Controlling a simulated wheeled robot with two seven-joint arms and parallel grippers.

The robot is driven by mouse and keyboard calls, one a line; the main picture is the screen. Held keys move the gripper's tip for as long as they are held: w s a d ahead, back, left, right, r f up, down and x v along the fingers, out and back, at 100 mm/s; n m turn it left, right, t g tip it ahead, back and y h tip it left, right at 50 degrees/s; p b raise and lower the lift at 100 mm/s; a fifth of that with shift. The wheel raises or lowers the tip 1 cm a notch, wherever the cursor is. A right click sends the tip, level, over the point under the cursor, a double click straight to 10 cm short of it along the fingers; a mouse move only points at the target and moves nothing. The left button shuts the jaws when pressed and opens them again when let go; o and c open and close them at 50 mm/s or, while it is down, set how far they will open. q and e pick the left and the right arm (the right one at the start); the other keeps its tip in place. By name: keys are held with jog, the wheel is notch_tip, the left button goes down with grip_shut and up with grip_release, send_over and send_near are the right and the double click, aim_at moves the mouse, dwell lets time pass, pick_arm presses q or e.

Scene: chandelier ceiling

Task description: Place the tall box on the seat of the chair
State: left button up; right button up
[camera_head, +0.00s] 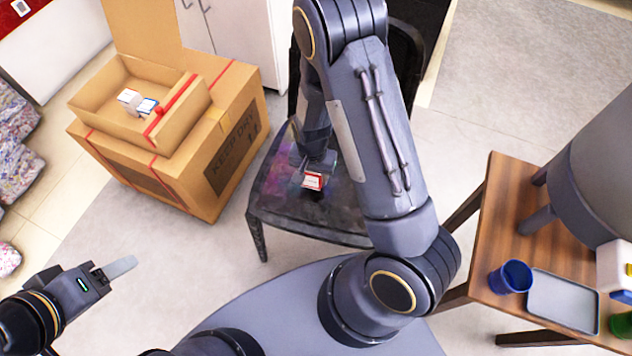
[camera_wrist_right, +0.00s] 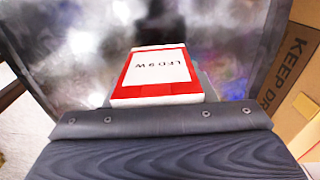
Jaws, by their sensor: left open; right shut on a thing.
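The tall box is red and white with "LED 9W" on its face; it shows in the head view (camera_head: 312,181) and in the right wrist view (camera_wrist_right: 157,73). My right gripper (camera_head: 314,172) is shut on it, over the seat of the dark chair (camera_head: 275,198). The seat also fills the background of the right wrist view (camera_wrist_right: 75,50). I cannot tell whether the box's bottom touches the seat. My right arm hides part of the chair. My left gripper (camera_head: 118,270) is open and empty at the lower left, over the floor.
A large cardboard box (camera_head: 225,150) stands left of the chair, with an open carton (camera_head: 105,90) holding small boxes on top. A wooden table (camera_head: 500,200) at the right bears a blue cup (camera_head: 511,277) and a grey tray (camera_head: 565,300). Floor between left gripper and chair is clear.

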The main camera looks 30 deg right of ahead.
aim_at(316, 182)
jog(key=shift+s+d+f, duration=0.1)
jog(key=shift+d+f, duration=0.1)
jog(key=shift+f, duration=0.1)
jog(key=shift+d+f+b, duration=0.15)
jog(key=shift+f+b, duration=0.5)
jog(key=shift+f, duration=1.05)
jog(key=shift+f, duration=0.15)
jog(key=o, duration=1)
